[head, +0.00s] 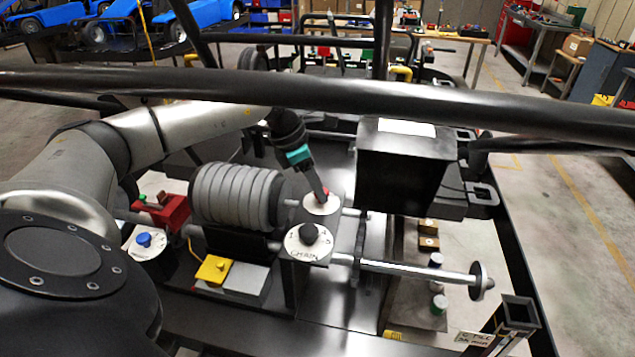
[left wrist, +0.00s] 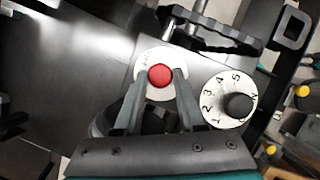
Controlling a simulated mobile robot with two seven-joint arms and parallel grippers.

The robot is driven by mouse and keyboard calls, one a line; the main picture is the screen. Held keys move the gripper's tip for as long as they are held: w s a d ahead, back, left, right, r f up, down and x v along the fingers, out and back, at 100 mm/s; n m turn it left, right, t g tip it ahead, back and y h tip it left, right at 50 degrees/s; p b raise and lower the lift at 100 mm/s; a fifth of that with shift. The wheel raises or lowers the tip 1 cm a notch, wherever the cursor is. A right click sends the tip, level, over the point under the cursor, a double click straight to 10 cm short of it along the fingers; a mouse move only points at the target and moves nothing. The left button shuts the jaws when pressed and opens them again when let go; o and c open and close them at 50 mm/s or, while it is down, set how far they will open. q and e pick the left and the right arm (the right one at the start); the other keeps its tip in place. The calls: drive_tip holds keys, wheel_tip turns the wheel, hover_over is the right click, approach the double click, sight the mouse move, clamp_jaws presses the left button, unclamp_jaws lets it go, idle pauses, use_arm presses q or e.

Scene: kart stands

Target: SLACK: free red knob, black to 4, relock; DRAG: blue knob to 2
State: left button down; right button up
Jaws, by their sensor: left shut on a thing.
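My left gripper (head: 322,197) reaches down in the head view and is shut on the red knob (head: 326,193). The red knob (left wrist: 160,76) sits on a round white plate (left wrist: 148,62) between both fingers in the left wrist view. The black knob (head: 308,233) stands on a white numbered dial (head: 305,254) beside it; in the left wrist view the black knob (left wrist: 239,105) sits towards the dial's lower right, and digits up to 5 show. The blue knob (head: 144,239) is on a white dial (head: 155,249) at left. My right gripper is not in view.
A grey ribbed cylinder (head: 237,196) stands left of the red knob, and a black box (head: 400,175) stands to its right. A thick black bar (head: 350,90) crosses above. A yellow block (head: 212,269) and a horizontal metal rod (head: 415,270) lie nearer me.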

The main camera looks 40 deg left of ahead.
use_arm(q)
drive_tip(key=n, duration=0.2)
drive_tip(key=n+y, duration=0.1)
drive_tip(key=shift+s+d+n+t, duration=0.1)
drive_tip(key=shift+d+n+t, duration=0.1)
drive_tip(key=shift+n+t, duration=0.15)
drive_tip(key=shift+d+n+y+b, duration=0.15)
drive_tip(key=shift+n+y+b, duration=0.9)
drive_tip(key=shift+n, duration=1.2)
drive_tip(key=c, duration=0.5)
unclamp_jaws()
drive_tip(key=v, duration=1.5)
drive_tip(key=shift+d, duration=0.1)
